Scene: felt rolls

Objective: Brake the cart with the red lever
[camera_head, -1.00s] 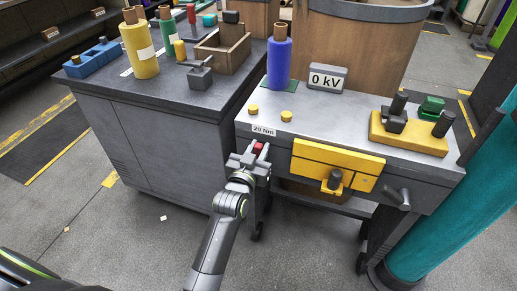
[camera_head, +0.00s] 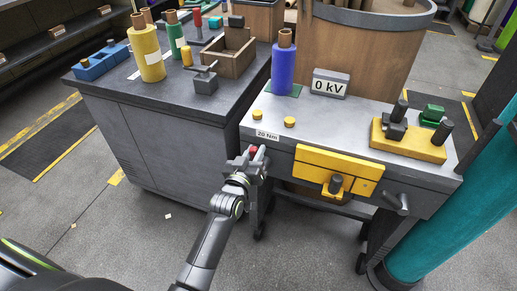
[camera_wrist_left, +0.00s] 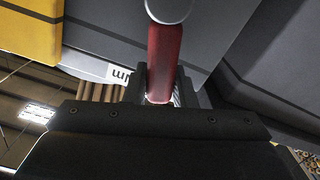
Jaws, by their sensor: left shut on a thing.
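The cart (camera_head: 340,135) has a grey top and a yellow front drawer (camera_head: 310,163). The red lever (camera_head: 254,150) shows as a small red tip at the cart's left front corner, below the "20 Nm" label. In the left wrist view the red lever (camera_wrist_left: 164,55) is a red bar running from a round grey end down between the fingers. My left gripper (camera_head: 249,158) is shut on the lever; it also shows in the left wrist view (camera_wrist_left: 160,98). The gripper hides much of the lever in the head view. My right gripper is not in view.
A dark cabinet (camera_head: 165,130) with rolls and a wooden box stands left of the cart. A blue roll (camera_head: 283,65), a "0 kV" sign (camera_head: 329,83) and a yellow block (camera_head: 408,140) sit on the cart. A teal column (camera_head: 450,210) stands at right.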

